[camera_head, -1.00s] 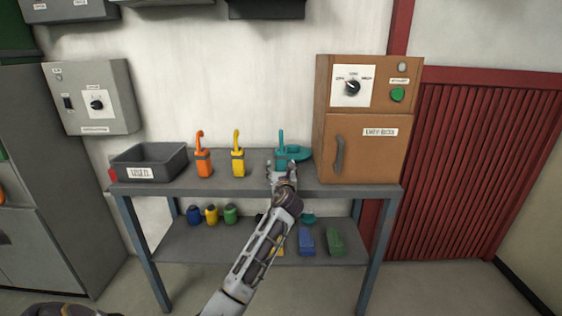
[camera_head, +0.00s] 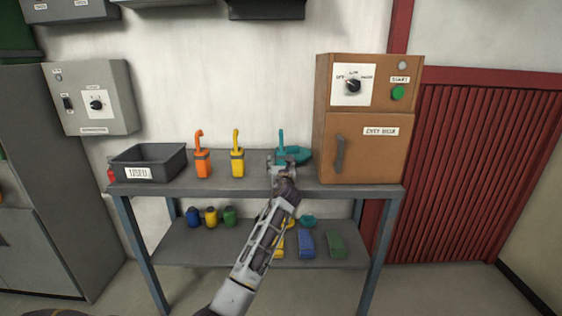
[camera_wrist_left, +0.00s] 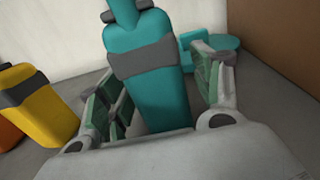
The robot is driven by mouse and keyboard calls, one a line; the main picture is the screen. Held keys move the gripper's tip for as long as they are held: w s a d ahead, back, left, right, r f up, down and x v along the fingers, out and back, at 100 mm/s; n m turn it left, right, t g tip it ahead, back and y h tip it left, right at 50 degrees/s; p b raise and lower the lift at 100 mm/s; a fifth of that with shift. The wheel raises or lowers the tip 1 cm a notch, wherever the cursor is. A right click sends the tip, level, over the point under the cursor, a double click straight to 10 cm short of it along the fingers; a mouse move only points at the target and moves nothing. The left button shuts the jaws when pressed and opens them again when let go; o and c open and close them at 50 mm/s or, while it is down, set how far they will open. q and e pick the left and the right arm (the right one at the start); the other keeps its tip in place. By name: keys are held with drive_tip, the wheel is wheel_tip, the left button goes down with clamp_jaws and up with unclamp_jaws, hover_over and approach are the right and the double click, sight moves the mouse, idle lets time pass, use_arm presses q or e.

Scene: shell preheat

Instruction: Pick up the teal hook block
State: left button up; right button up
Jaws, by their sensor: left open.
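The teal hook block (camera_head: 281,145) stands upright on the top shelf of the grey table, left of the orange-brown oven. In the head view my left gripper (camera_head: 283,166) covers its lower part. In the left wrist view the teal hook block (camera_wrist_left: 152,85), with a grey band around it, stands between the fingers of my left gripper (camera_wrist_left: 162,95). The fingers are open, one on each side of it, with a gap showing on the right. My right gripper is not in view.
A yellow hook block (camera_head: 237,158) and an orange one (camera_head: 203,160) stand to the left, with a dark bin (camera_head: 150,164) beyond. A teal round object (camera_head: 299,153) lies just behind right. The oven (camera_head: 352,150) stands close on the right.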

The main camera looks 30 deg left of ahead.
sight(281, 139)
use_arm(q)
drive_tip(key=c, duration=1.4)
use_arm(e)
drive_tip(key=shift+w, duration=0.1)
use_arm(q)
drive_tip(key=shift+r, duration=0.2)
drive_tip(key=shift+r, duration=0.45)
wheel_tip(281, 139, up, 8)
drive_tip(key=p, duration=0.3)
drive_tip(key=shift+r+p, duration=0.4)
drive_tip(key=shift+r, duration=0.05)
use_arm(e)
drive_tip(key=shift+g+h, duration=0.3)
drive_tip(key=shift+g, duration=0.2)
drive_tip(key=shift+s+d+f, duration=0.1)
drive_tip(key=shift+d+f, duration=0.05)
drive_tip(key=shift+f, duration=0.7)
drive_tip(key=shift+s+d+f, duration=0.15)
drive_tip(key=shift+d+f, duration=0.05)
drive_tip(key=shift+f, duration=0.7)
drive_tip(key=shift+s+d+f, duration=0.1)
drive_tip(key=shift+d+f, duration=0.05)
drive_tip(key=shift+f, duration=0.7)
